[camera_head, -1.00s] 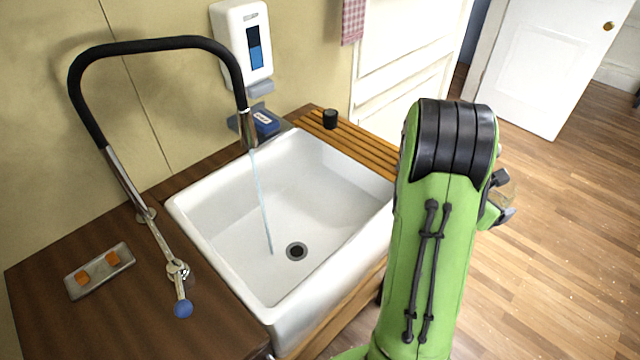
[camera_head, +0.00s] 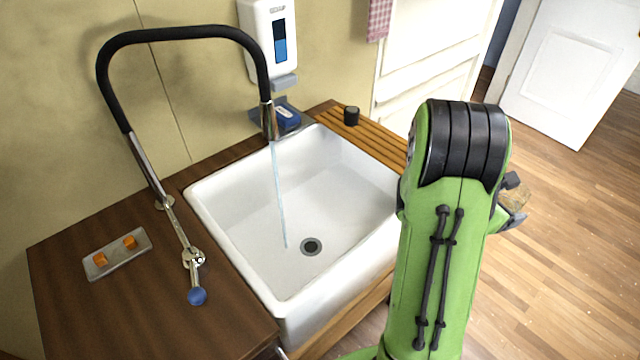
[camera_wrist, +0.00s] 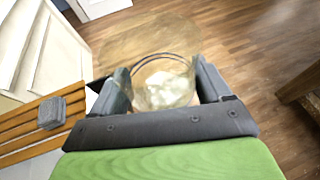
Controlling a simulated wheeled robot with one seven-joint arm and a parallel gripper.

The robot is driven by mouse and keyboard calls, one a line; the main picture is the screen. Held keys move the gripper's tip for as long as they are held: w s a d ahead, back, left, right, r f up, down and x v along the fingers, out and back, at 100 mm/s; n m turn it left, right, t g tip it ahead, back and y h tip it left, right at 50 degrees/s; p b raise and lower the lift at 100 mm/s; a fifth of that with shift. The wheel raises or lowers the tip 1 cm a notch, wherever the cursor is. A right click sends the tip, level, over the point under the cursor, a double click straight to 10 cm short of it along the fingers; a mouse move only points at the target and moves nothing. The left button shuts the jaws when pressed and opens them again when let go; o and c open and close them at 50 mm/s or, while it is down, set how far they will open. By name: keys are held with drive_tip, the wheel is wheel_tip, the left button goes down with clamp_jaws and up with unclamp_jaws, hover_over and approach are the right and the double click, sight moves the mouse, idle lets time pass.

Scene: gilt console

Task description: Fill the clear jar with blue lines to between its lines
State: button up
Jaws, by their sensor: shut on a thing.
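My gripper (camera_wrist: 163,92) is shut on a clear jar (camera_wrist: 163,84), seen from above in the wrist view. Dark curved lines show around the jar, and something pale shows inside it; whether that is water I cannot tell. In the head view my gripper (camera_head: 515,201) and the jar (camera_head: 513,196) are mostly hidden behind my green arm, right of the sink and over the floor. The tap (camera_head: 269,120) is running, and a thin stream of water (camera_head: 279,195) falls into the white sink (camera_head: 235,225) near its drain. The tap's lever has a blue knob (camera_head: 197,296).
A slatted wooden board (camera_head: 378,137) with a black object (camera_head: 351,115) lies along the sink's far right side. A soap dispenser (camera_head: 268,40) hangs above a blue sponge-like item (camera_head: 287,115). A metal plate with orange knobs (camera_head: 117,255) lies on the wooden counter. Open floor lies right.

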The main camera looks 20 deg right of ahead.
drive_tip(key=w+a+p, duration=0.4)
drive_tip(key=w+a, duration=1.1)
drive_tip(key=a, duration=0.5)
drive_tip(key=w+a+p, duration=0.4)
drive_tip(key=w+a, duration=1.2)
drive_tip(key=a, duration=0.4)
drive_tip(key=shift+a, duration=0.15)
idle(1.8)
drive_tip(key=shift+w, duration=0.1)
idle(2.0)
